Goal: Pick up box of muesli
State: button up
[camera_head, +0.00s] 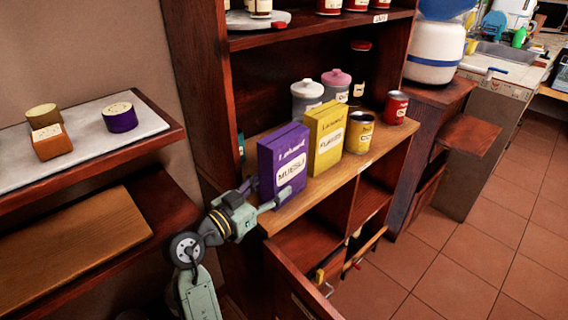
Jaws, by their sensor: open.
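The box of muesli (290,168) is purple with a white label and stands upright on the wooden shelf, near its left end. My gripper (264,193) is open at the lower left of the box. One finger is by the box's left side, and the other reaches across the lower part of its front. I cannot tell whether either finger touches the box.
A yellow box (325,138) stands close on the right of the muesli. Beyond it are a yellow can (359,132) and a red can (396,107). Lidded jars (306,97) stand behind. A side shelf (85,139) lies left.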

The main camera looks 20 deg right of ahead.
jog(key=shift+c, duration=0.4)
grip_shut()
jog(key=shift+r, duration=0.1)
